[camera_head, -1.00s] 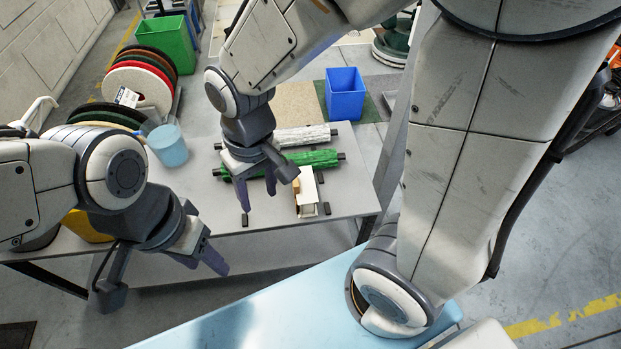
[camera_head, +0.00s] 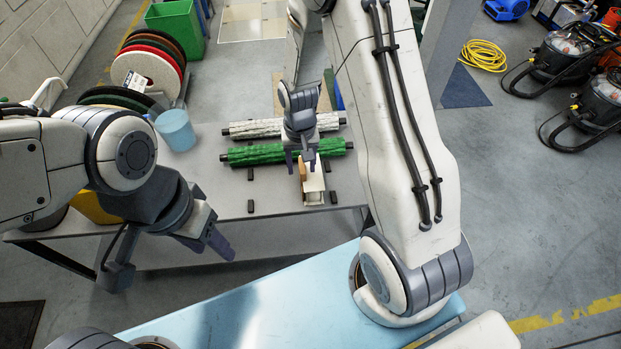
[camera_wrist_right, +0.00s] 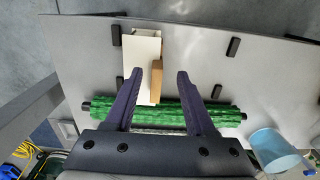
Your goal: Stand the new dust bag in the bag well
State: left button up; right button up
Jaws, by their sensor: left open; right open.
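A cream box-like holder (camera_head: 315,188), which I take for the bag well, sits at the front right of the grey table. A thin tan piece (camera_wrist_right: 156,82), which looks like the dust bag, is at one side of it; I cannot tell whether it is inside or beside. My right gripper (camera_head: 301,163) is open above them. In the right wrist view its fingers (camera_wrist_right: 160,76) lie on either side of the tan piece, apparently without touching. The right gripper partly hides both in the head view. My left gripper (camera_head: 216,243) is open and empty in front of the table's left part.
A green roller brush (camera_head: 265,154) and a white one (camera_head: 258,129) lie behind the holder. Several small black blocks (camera_head: 251,206) stand around. A light blue bucket (camera_head: 176,130) and pad discs (camera_head: 147,75) are at the left.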

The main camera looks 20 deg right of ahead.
aim_at(303, 173)
jog(key=f, duration=0.3)
jog(key=shift+d+f, duration=0.2)
jog(key=shift+f, duration=0.2)
grip_shut()
dwell(1.1)
